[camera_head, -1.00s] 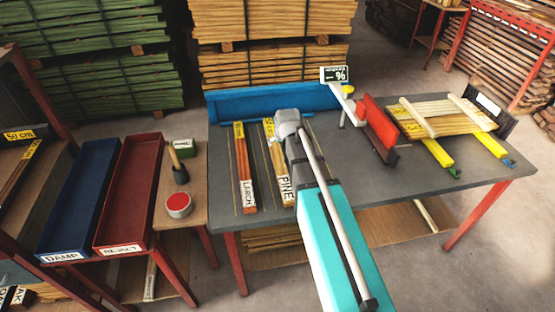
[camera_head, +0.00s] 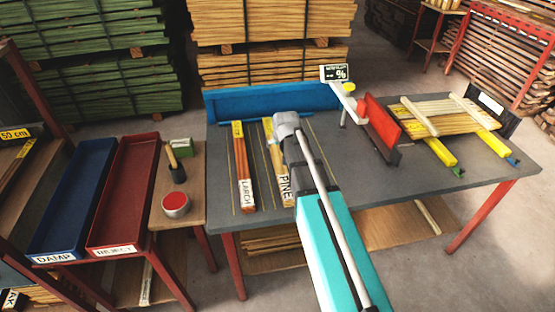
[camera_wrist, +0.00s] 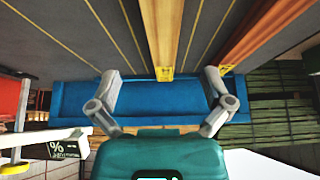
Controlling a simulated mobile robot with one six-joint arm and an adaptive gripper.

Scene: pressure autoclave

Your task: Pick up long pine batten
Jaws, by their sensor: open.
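The pine batten (camera_head: 287,191) lies on the grey table, its near end marked PINE and a yellow tag at its far end. In the wrist view the batten (camera_wrist: 161,35) runs down between my gripper's fingers, with the yellow tag near the fingertips. My gripper (camera_wrist: 165,80) is open, its two fingers spread on either side of the batten's line and apart from it. In the head view my arm covers part of the batten, and the fingertips are hidden.
A reddish larch batten (camera_head: 243,175) lies parallel on the left. A blue backstop (camera_head: 270,102) borders the table's far edge. A red block (camera_head: 377,128) and a small meter display (camera_head: 334,73) stand on the right. Blue (camera_head: 73,200) and red (camera_head: 125,195) trays are left of the table.

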